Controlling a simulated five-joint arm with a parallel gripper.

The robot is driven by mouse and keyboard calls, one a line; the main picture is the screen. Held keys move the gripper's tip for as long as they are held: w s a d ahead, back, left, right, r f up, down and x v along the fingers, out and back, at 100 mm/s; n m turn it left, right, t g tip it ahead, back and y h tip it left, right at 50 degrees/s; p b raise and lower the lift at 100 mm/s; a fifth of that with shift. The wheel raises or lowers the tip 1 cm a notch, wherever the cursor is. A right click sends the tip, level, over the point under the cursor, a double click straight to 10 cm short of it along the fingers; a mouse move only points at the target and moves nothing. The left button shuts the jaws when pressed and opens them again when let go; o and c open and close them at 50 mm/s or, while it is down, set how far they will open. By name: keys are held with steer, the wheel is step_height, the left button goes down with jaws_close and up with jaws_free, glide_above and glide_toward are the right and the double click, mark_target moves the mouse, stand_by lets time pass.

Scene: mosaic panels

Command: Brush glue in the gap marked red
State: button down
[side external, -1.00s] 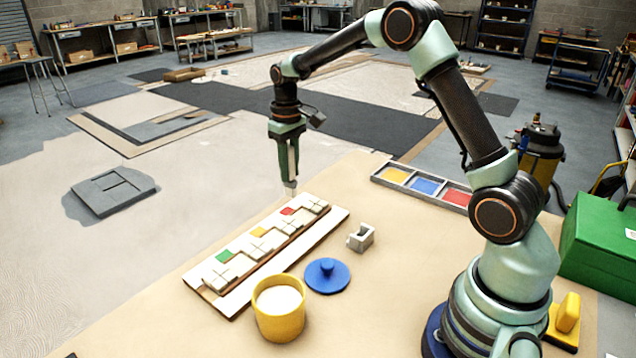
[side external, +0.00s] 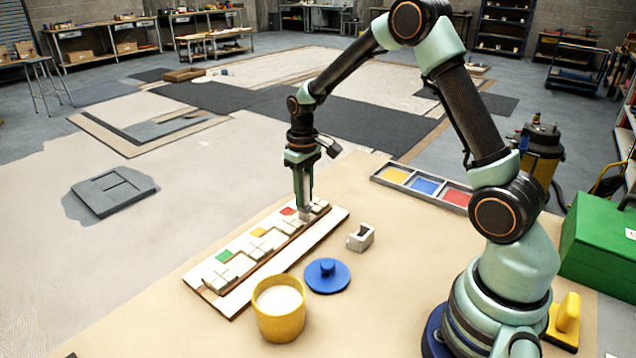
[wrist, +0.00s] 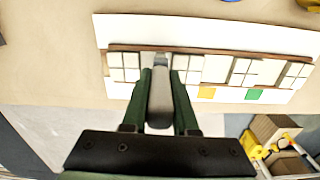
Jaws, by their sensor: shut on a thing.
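The mosaic panel (side external: 215,299) lies on the bench with white tiles and a red (side external: 288,211), a yellow (side external: 258,232) and a green tile (side external: 224,256). My gripper (side external: 304,205) is shut on the brush, pointing down at the panel's far end, just right of the red tile. The brush (wrist: 160,97) shows between the fingers in the wrist view, its tip over the white tile row. Whether the tip touches is unclear. The red tile is hidden in the wrist view. A yellow pot (side external: 281,325) of white glue stands in front.
A blue lid (side external: 327,276) and a small pale notched block (side external: 361,237) lie right of the panel. A tray (side external: 425,187) of yellow, blue and red pieces is behind. A green box (side external: 600,235) stands far right. Bare bench lies between panel and tray.

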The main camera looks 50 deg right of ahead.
steer(key=shift+s+f, duration=0.1)
steer(key=shift+s, duration=0.85)
steer(key=shift+w, duration=3.1)
steer(key=shift+s+d+r, duration=0.2)
steer(key=shift+d, duration=0.5)
steer(key=shift+s, duration=2.7)
steer(key=shift+w, duration=2.8)
step_height(320, 180, up, 8)
